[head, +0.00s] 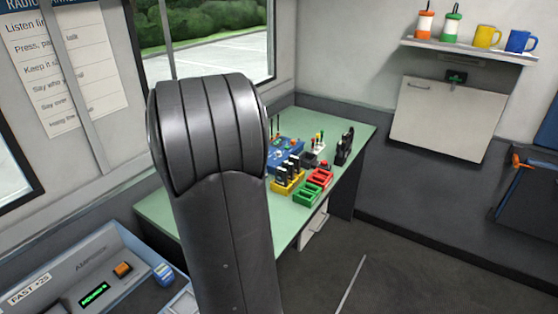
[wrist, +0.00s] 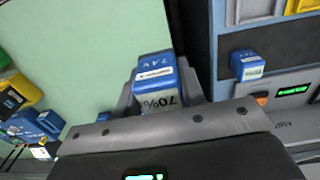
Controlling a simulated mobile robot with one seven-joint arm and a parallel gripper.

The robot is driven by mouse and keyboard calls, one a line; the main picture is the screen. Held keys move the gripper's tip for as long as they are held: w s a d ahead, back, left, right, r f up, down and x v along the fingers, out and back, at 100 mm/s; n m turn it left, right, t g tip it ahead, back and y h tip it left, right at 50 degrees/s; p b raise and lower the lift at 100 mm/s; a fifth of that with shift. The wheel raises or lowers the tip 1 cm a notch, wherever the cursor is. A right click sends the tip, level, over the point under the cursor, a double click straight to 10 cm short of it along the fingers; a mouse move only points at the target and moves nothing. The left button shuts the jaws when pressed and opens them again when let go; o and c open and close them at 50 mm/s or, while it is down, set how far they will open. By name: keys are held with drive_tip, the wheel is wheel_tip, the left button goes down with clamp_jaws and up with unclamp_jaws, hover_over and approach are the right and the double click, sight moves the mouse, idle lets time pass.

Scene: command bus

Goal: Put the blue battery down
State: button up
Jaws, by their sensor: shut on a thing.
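A blue battery (wrist: 152,68) with a white label reading 70% is between the grey fingers of my gripper (wrist: 156,86) in the wrist view. My gripper is shut on it. The green worktop (wrist: 75,60) lies below and to the left of the held battery in that view. A second blue battery (wrist: 247,64) stands on the grey-blue console at the right; it also shows in the head view (head: 163,273). In the head view my arm covers the middle, and the gripper and held battery are hidden.
The green worktop in the head view (head: 345,128) carries yellow (head: 286,187) and red and green trays (head: 313,188), and a blue box (head: 287,147), towards its right part. The console (head: 75,270) with a lit green display stands at lower left. Worktop beside the held battery is bare.

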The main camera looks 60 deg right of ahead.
drive_tip(key=s+d, duration=0.4)
drive_tip(key=d, duration=0.7)
drive_tip(key=w+a+f, duration=0.1)
drive_tip(key=w+f, duration=0.1)
drive_tip(key=w, duration=0.1)
drive_tip(key=w+a+f, duration=0.2)
drive_tip(key=w, duration=0.1)
drive_tip(key=w+a+f, duration=0.1)
drive_tip(key=w+f, duration=0.2)
drive_tip(key=w, duration=0.1)
drive_tip(key=shift+a, duration=0.4)
drive_tip(key=shift+w+f, duration=0.1)
drive_tip(key=shift+f, duration=1.95)
drive_tip(key=shift+f, duration=0.1)
drive_tip(key=o, duration=1.1)
